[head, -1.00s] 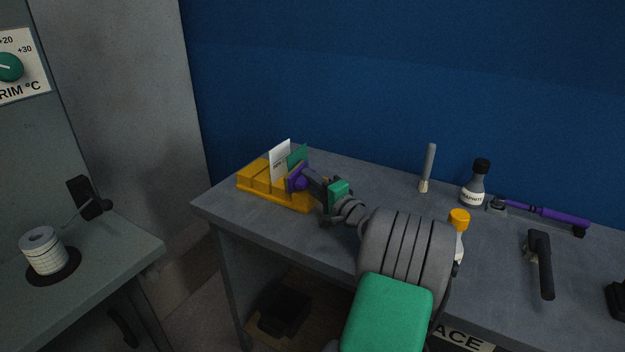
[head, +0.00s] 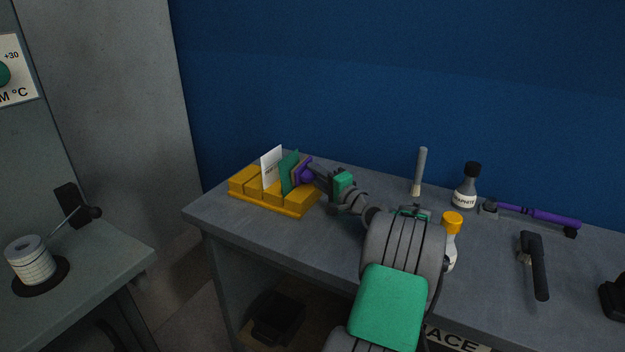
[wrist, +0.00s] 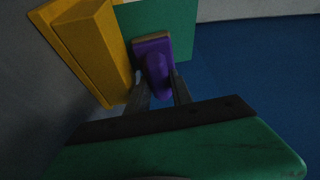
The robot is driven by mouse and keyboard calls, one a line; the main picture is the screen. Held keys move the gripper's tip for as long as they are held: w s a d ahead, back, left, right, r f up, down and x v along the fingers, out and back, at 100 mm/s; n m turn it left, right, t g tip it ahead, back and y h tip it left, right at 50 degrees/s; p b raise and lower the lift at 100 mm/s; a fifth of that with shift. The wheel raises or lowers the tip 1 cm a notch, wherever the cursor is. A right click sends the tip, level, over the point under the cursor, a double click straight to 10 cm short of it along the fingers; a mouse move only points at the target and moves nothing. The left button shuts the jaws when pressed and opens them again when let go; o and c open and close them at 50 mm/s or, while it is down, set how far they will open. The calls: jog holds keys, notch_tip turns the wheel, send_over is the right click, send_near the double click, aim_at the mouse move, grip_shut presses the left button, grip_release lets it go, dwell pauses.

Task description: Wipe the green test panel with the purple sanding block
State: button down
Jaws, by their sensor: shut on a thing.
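The green test panel (head: 287,176) stands upright in a yellow rack (head: 262,200) at the left end of the bench. My gripper (head: 315,171) is shut on the purple sanding block (head: 305,174), to the right of the panel. In the wrist view, the purple block (wrist: 153,58) sits between my two fingers (wrist: 160,88), with its tan pad side toward the green panel (wrist: 181,18). The pad is against the panel or very close to it; I cannot tell which. The block hides part of the panel.
A white card (head: 271,164) stands left of the panel in the rack. A graphite bottle (head: 466,188), a yellow-capped bottle (head: 452,235), a grey upright tool (head: 420,170), a purple-handled tool (head: 540,214) and a black-handled tool (head: 538,268) occupy the bench's right side.

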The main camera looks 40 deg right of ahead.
jog(key=shift+s+a+p, duration=0.15)
jog(key=shift+s+a, duration=0.2)
jog(key=shift+a, duration=0.8)
jog(key=shift+s+a+p, duration=0.1)
jog(key=shift+s+a, duration=0.3)
jog(key=shift+a, duration=0.7)
jog(key=shift+s+a+p, duration=0.15)
jog(key=shift+s+a, duration=0.2)
jog(key=shift+a, duration=0.8)
jog(key=s, duration=0.1)
jog(key=s+d, duration=0.1)
jog(key=s, duration=0.1)
jog(key=s+d+b, duration=0.1)
jog(key=s, duration=0.1)
jog(key=shift+s, duration=0.35)
jog(key=shift+d, duration=0.1)
jog(key=shift+s+d, duration=0.25)
jog(key=shift+s, duration=0.45)
jog(key=shift+s+d, duration=0.2)
jog(key=shift+s, duration=0.5)
